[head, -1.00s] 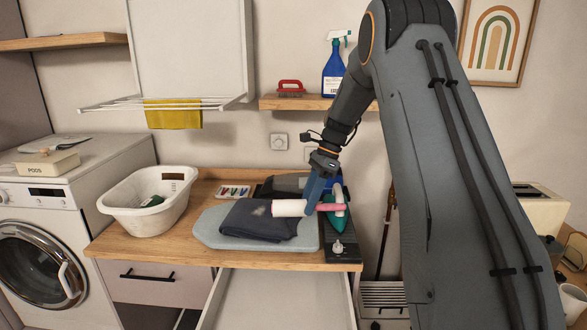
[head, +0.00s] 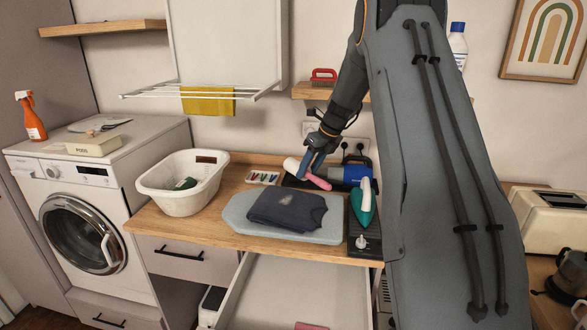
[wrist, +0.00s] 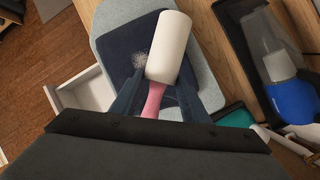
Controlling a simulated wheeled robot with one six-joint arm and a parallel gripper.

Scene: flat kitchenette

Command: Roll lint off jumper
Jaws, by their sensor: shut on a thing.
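The jumper (head: 285,209) is dark navy and lies folded on a pale blue-grey ironing board (head: 240,222). A pale lint patch shows on its top, and also in the wrist view (wrist: 139,61). My gripper (head: 308,170) is shut on the pink handle of the lint roller (head: 291,166), which has a white cylinder. In the wrist view the roller (wrist: 169,48) points away from my gripper and covers part of the jumper (wrist: 118,45). In the head view the roller appears raised, behind the jumper and clear of it.
A green iron (head: 362,205) stands on a black base right of the board. A blue appliance (head: 343,175) is behind it. A white basket (head: 180,200) stands at the left, near a tray of coloured pegs (head: 262,178). The drawer (head: 295,290) below the worktop is open.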

